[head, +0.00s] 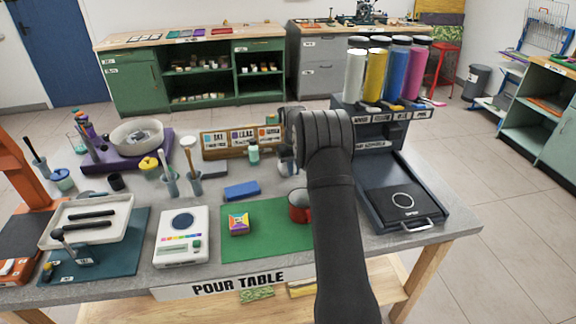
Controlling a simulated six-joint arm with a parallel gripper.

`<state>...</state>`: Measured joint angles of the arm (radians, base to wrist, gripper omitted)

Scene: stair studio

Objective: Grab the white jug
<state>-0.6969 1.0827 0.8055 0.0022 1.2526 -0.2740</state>
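My arm rises from the bottom of the head view and bends over the pour table (225,279). Its end points down behind the dark wrist, and my gripper (286,158) is mostly hidden there; its fingers cannot be made out. A small pale, whitish thing (291,169) shows beside the arm, just behind the red mug. It may be part of the white jug, but its shape is mostly covered. I cannot tell whether my gripper touches it.
A red mug (299,207) stands on the green mat (268,238), close to my arm. A small green bottle (254,153) and a blue block (241,190) lie left of it. A dark rack with colored bottles (376,75) stands right. A white bowl (121,137) sits back left.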

